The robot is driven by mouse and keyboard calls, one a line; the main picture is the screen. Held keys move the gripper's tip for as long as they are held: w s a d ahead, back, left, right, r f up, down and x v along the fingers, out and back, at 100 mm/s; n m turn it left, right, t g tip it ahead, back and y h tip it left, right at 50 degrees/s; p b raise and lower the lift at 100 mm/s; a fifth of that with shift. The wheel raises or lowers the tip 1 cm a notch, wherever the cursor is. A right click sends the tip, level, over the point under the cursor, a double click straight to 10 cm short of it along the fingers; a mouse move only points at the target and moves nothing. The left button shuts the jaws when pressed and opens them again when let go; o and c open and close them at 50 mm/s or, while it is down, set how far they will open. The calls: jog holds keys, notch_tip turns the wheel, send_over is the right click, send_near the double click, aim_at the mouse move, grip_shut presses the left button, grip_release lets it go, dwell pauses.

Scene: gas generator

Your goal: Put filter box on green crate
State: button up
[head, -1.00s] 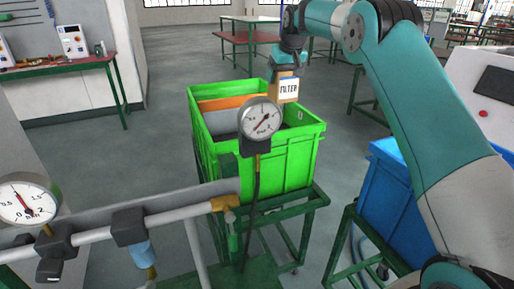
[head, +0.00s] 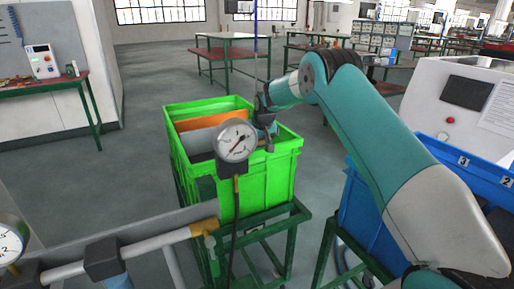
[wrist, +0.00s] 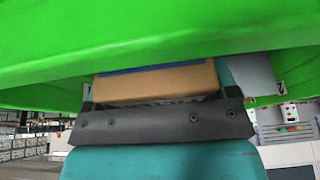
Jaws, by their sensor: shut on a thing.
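The green crate (head: 268,170) stands open on a green metal stand in the middle of the head view. An orange panel (head: 210,121) and a grey surface show inside it. My gripper (head: 267,138) reaches down into the right part of the crate's opening, partly behind a round gauge. The filter box cannot be made out in the head view. In the wrist view, the brown filter box (wrist: 155,82) with a blue edge sits at my gripper (wrist: 160,122), which is shut on it. Bright green crate wall (wrist: 160,35) fills the top of that view, close to the box.
The round gauge (head: 236,141) on its post stands in front of the crate. A pipe (head: 150,245) runs across the lower left. A blue crate (head: 365,200) is at the right, behind my arm. A tool bench (head: 45,88) stands at the left; open floor lies behind the crate.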

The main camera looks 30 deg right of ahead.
jog(key=shift+f, duration=1.2)
jog(key=o, duration=0.9)
jog(key=b+v, duration=0.1)
jog(key=v, duration=1.1)
jog(key=shift+r, duration=0.1)
jog(key=s+a+f+g, duration=0.1)
jog(key=s+a, duration=0.3)
jog(key=s, duration=1.2)
jog(key=s+a+f+g, duration=0.1)
jog(key=s+a, duration=0.3)
jog(key=s, duration=1.2)
jog(key=s+a+r+n+g+y, duration=0.2)
jog(key=s+a+r+n+y, duration=0.2)
jog(key=s+a, duration=0.6)
jog(key=a+r+n, duration=0.2)
jog(key=a+r, duration=0.1)
jog(key=a, duration=0.1)
jog(key=shift+s, duration=0.25)
